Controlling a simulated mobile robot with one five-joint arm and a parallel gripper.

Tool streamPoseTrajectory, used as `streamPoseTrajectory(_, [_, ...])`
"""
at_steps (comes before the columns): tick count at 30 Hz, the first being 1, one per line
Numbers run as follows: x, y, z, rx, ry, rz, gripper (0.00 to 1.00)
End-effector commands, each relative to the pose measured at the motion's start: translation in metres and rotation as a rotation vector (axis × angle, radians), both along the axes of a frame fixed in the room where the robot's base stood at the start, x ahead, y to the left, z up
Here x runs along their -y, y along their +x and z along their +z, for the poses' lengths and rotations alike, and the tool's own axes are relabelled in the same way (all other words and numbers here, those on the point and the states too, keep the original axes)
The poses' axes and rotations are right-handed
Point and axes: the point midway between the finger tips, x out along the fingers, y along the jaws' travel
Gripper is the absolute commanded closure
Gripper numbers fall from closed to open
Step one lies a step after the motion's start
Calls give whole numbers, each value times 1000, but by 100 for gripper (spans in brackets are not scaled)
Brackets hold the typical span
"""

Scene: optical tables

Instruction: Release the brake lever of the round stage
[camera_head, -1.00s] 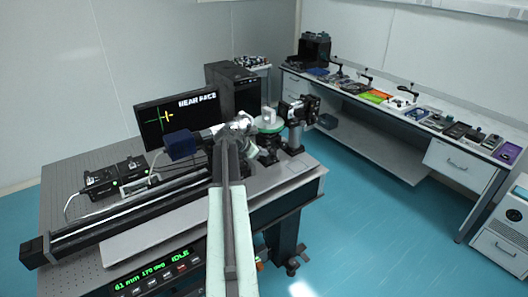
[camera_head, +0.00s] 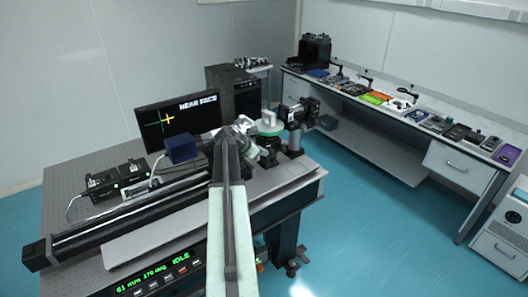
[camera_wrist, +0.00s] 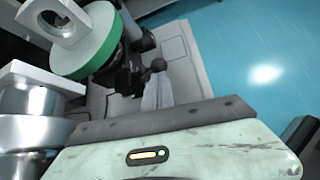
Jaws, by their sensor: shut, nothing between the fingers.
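The round stage (camera_head: 268,127) has a pale top with a green rim and carries a white block. It stands near the right end of the optical table. In the wrist view the stage (camera_wrist: 92,50) is at upper left, its block showing a round hole. A dark ball knob (camera_wrist: 158,66), seemingly the brake lever's end, shows just beyond my fingertips. My gripper (camera_wrist: 157,84) is shut and empty, its pale fingers close to the knob. I cannot tell whether they touch. In the head view my gripper (camera_head: 262,157) is small beside the stage, partly hidden by my arm.
A black camera-like device (camera_head: 299,113) on a post stands right of the stage. A monitor (camera_head: 178,121) reads "NEAR FACE" or similar. A long rail (camera_head: 125,216) runs along the table. The front display (camera_head: 155,281) shows "IDLE". Blue floor (camera_head: 370,215) is clear at right.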

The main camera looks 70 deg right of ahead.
Motion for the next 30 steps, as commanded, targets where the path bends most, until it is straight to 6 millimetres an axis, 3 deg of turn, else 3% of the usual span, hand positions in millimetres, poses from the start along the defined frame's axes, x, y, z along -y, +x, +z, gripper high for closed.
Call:
streamPoseTrajectory(7, [-6,2,-7,0,1,2,100])
streamPoseTrajectory(13, [-34,13,-32,-1,0,4,100])
streamPoseTrajectory(15, [-40,22,-4,0,0,3,100])
streamPoseTrajectory(21, [-63,45,25,0,-1,2,100])
streamPoseTrajectory(30, [-82,65,42,-1,-1,0,100])
